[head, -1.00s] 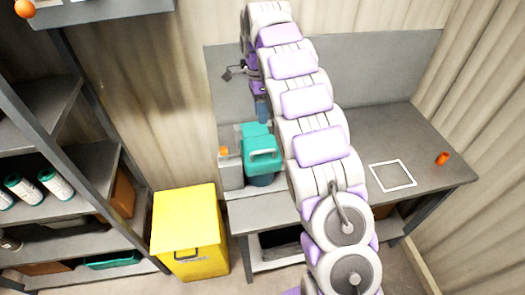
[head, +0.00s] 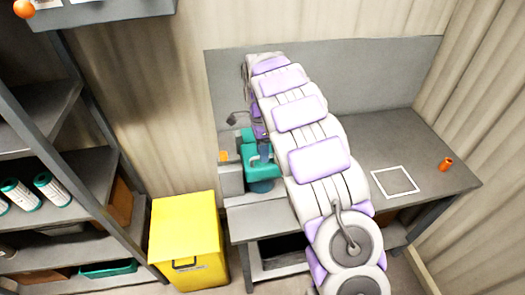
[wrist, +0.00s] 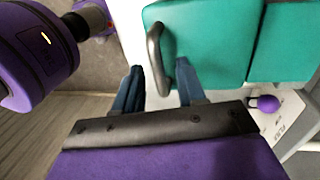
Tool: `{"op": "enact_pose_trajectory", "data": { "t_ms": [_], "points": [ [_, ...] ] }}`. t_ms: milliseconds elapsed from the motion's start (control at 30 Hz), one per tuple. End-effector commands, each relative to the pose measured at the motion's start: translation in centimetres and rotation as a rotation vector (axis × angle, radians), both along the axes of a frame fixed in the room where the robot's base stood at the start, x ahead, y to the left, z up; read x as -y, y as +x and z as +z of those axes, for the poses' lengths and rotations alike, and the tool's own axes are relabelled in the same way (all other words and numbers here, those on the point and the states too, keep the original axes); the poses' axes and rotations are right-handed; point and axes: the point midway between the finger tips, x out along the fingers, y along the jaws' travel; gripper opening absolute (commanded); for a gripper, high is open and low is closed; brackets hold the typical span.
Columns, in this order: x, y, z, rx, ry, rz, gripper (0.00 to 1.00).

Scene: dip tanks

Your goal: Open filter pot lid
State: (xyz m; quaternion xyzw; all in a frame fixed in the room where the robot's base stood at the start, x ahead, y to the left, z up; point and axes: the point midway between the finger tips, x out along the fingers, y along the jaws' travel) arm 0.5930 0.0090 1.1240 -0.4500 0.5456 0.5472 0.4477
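The filter pot's teal lid (wrist: 215,40) fills the upper right of the wrist view. A curved grey metal handle (wrist: 155,52) stands at its left edge. In the head view the teal lid (head: 249,152) sits on the bench, partly hidden by my arm. My gripper (wrist: 160,82) has its two blue fingers apart, one on each side of the handle's lower end. I cannot tell whether either finger touches it. In the head view my gripper (head: 264,152) is down at the lid. The lid looks closed.
The pot stands at the left end of a grey bench (head: 395,140), beside a grey box (head: 231,180) with an orange part. A yellow bin (head: 185,240) and shelves (head: 75,170) stand left.

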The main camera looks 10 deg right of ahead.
Motion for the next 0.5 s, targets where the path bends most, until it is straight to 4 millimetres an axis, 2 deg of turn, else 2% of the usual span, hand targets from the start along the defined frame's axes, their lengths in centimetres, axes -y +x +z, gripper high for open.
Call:
{"op": "enact_pose_trajectory", "data": {
  "t_ms": [267,500],
  "points": [
    [0.01,-0.05,-0.12,-0.001,0.0,0.0,0.4],
    [0.01,-0.05,-0.12,-0.001,0.0,0.0,0.17]
  ]
}}
